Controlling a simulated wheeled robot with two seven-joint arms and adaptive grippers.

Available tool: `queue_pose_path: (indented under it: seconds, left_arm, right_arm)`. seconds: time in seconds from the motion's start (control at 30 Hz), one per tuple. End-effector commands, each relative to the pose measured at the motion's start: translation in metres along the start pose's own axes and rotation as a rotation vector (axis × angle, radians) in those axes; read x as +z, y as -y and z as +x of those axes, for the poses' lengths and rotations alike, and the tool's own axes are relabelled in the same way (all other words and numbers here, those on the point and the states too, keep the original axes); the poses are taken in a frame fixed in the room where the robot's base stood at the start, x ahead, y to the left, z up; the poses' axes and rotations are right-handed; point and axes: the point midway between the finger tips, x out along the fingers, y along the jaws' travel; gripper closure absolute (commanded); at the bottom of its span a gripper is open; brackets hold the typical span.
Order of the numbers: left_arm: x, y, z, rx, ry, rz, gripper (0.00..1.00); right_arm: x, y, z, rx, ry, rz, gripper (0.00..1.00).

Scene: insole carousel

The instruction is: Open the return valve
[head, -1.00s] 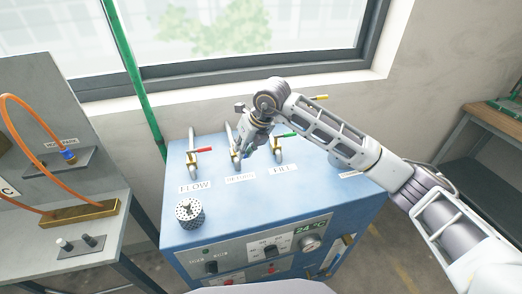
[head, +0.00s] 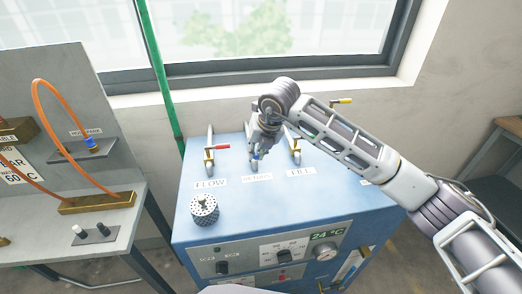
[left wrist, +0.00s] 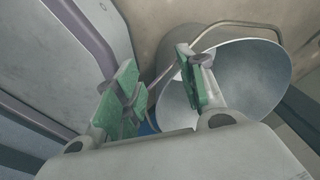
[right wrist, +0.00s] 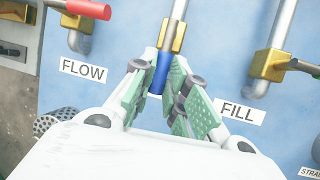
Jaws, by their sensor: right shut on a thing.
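The return valve is the middle one on the blue cabinet. Its blue handle (right wrist: 161,72) lies roughly in line with its grey pipe (right wrist: 174,14), pointing down from the brass body (right wrist: 171,38) toward my palm. My right gripper (right wrist: 164,88) is shut on this handle, one green-padded finger on each side. In the head view, my right gripper (head: 258,148) hides most of the valve; the label (head: 257,178) below it shows. My left gripper (left wrist: 162,88) is open and empty in the left wrist view, its fingers apart; it is not in the head view.
The flow valve's red handle (right wrist: 82,14) and the fill valve's dark handle (right wrist: 303,67) stick out sideways on either side. A black perforated cup (head: 204,209) stands on the cabinet (head: 320,195). A grey bucket (left wrist: 245,75) is beyond my left fingers. A window is behind.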

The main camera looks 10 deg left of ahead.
Motion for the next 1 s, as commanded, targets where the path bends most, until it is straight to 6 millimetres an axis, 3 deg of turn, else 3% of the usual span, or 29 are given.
queue_pose_path:
  seconds: [0.27, 0.3, 0.47, 1.0]
  left_arm:
    - [0.0062, -0.0021, -0.0004, 0.002, 0.008, 0.000, 0.60]
    - [0.0063, -0.0021, -0.0004, 0.002, 0.008, 0.000, 0.60]
    - [0.0061, -0.0020, -0.0004, 0.002, 0.008, 0.000, 0.60]
    - [0.0005, 0.0016, -0.0001, -0.002, 0.001, 0.001, 0.60]
  right_arm:
    - [0.0014, -0.0005, -0.0010, 0.002, 0.004, 0.003, 1.00]
    - [0.0014, -0.0005, -0.0010, 0.002, 0.004, 0.003, 0.82]
    - [0.0009, -0.0004, -0.0007, 0.001, 0.003, 0.002, 0.63]
    - [0.0007, -0.0001, -0.0090, 0.001, 0.001, 0.001, 0.63]
